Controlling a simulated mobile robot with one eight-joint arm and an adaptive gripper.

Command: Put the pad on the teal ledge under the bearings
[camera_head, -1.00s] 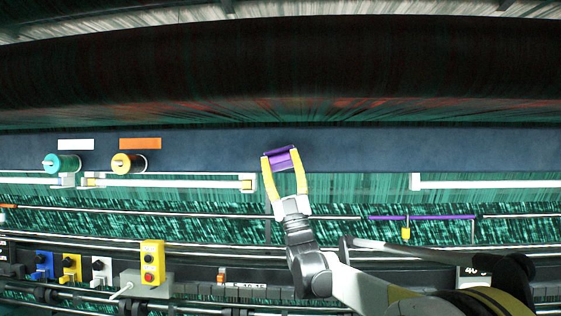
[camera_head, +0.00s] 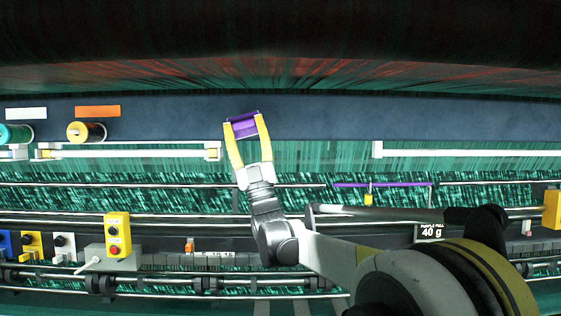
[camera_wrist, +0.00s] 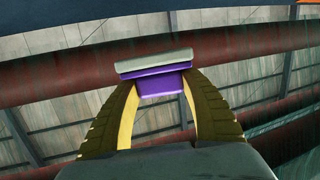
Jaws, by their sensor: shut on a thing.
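The pad appears to be the purple block (camera_head: 243,125), held up between the yellow fingers of my gripper (camera_head: 246,134). The gripper is shut on it in front of the dark blue panel. In the wrist view the purple block (camera_wrist: 163,83) sits between both fingertips of my gripper (camera_wrist: 162,88), with a pale grey slab (camera_wrist: 154,64) along its outer side. I cannot make out a distinct teal ledge or the bearings in either view.
White rails (camera_head: 130,154) (camera_head: 470,154) run below the blue panel (camera_head: 330,116), with a gap between them. A purple bar (camera_head: 380,185) lies at right, above a "40 g" sign (camera_head: 431,232). A yellow button box (camera_head: 117,235) stands lower left.

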